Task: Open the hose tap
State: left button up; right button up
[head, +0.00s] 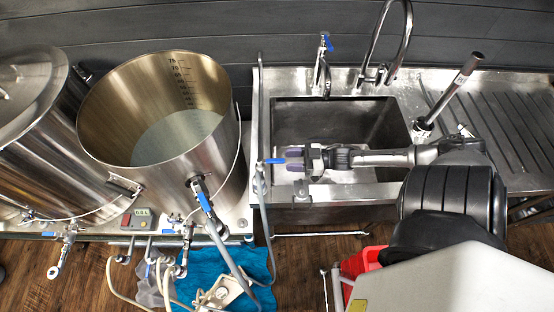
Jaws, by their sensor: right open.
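A small tap with a blue lever (273,161) sits at the left rim of the sink, where a grey hose (260,190) runs down. I take it to be the hose tap. My right gripper (288,159) comes in from the right over the sink, with its fingers pointing left at the blue lever. It is open, its fingertips close to the lever's right end. I cannot tell whether they touch it. My left gripper is not in view.
The steel sink (390,188) has a second blue-handled tap (326,45) and a curved faucet (404,30) at its back. A large open kettle (105,130) with a blue-levered valve (204,198) stands left. A brush (455,85) stands at the sink's right.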

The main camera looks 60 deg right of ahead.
aim_at(277, 160)
jog(key=shift+x, duration=2.55)
grip_shut()
